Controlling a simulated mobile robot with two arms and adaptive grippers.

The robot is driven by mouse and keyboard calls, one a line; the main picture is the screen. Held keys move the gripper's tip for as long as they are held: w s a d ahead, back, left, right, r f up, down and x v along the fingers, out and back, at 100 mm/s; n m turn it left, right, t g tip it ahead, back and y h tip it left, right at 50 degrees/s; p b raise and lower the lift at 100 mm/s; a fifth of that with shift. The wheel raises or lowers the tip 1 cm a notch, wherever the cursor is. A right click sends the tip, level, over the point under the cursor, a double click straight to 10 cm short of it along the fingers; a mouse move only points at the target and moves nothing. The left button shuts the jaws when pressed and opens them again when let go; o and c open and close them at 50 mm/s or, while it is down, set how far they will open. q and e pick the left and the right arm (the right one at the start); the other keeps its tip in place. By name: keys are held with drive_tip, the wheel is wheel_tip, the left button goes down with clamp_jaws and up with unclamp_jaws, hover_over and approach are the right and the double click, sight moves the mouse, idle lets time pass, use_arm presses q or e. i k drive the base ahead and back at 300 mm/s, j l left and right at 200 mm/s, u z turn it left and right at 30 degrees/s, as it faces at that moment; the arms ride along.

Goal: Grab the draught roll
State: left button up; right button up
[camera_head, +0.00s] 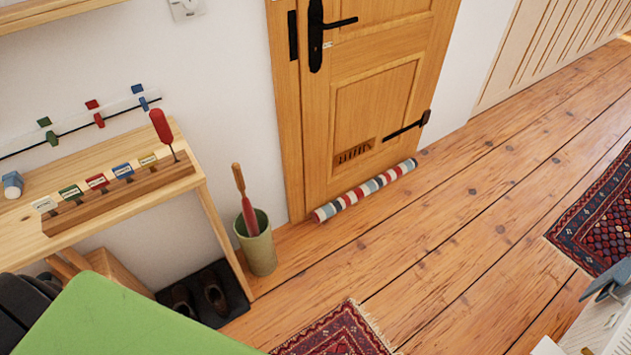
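The draught roll (365,190) is a long striped cloth tube in red, cream and blue-grey. It lies on the wooden floor along the foot of the closed wooden door (375,100), slanting from lower left to upper right. Its whole length shows and nothing covers it.
A wooden side table (190,182) stands at the left against the wall. A green bin (258,252) stands between it and the door. Shoes sit on a dark mat (236,300). A green surface (120,325) fills the lower left. Rugs (335,335) lie at the bottom and right (603,215). Bare floor (440,225) lies before the roll.

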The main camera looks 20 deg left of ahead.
sight(329, 210)
drive_tip(key=i+u, duration=0.1)
drive_tip(key=u, duration=0.7)
drive_tip(key=i+l+u, duration=0.35)
drive_tip(key=l, duration=0.25)
drive_tip(key=i+l+u, duration=0.2)
drive_tip(key=l, duration=0.15)
drive_tip(key=l+u, duration=0.2)
drive_tip(key=i+l+u, duration=0.15)
drive_tip(key=l, duration=0.35)
drive_tip(key=k+j, duration=0.05)
